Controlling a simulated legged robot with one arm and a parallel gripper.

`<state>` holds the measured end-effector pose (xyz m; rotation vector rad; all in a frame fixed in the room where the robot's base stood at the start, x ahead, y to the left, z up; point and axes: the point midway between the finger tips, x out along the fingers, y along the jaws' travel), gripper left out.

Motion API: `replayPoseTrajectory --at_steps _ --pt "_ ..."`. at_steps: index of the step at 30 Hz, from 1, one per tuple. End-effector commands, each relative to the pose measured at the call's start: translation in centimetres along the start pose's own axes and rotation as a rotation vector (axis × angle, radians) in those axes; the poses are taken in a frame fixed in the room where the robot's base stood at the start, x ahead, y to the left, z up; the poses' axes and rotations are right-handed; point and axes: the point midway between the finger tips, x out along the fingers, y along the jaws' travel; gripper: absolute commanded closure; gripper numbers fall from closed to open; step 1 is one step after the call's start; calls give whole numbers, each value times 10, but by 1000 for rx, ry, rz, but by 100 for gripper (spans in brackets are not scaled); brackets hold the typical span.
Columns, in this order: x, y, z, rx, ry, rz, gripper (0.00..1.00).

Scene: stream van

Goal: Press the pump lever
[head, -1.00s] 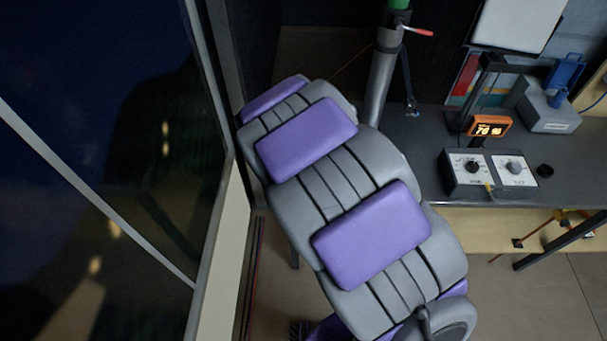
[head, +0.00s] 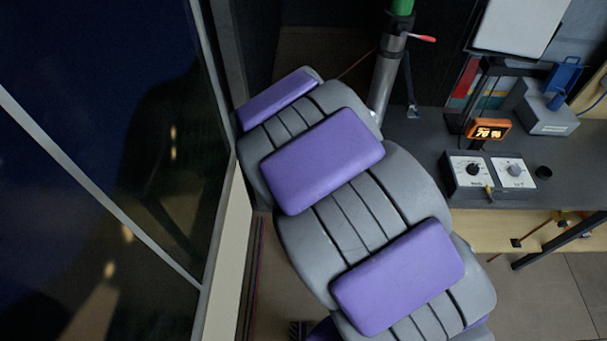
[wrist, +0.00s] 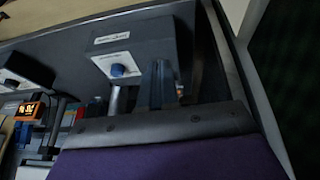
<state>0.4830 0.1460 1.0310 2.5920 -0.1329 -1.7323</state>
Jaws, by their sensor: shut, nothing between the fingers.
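Two lever-like parts show in the head view, and I cannot tell for sure which is the pump lever. One is a red-tipped lever (head: 422,38) on the side of an upright metal pole with a green top. The other is a blue lever-like part (head: 565,74) standing on a grey box (head: 548,118) at the back right. My gripper (wrist: 165,125) shows as a grey edge with a purple surface at the bottom of the wrist view. It is shut and empty. In the head view its tip is hidden behind my purple-padded arm.
A dark window (head: 100,150) lies left.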

Motion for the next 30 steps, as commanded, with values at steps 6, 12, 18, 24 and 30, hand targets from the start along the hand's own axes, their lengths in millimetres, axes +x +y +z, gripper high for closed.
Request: replayPoseTrajectory --at_steps 6,12,18,24,30 --pt "-44 3 6 1 8 -6 100" --pt "-67 0 10 1 7 -4 100" --pt "-70 -1 12 1 6 -3 100" --pt "-70 -1 12 1 6 -2 100" --pt "-70 1 12 2 6 -4 100"
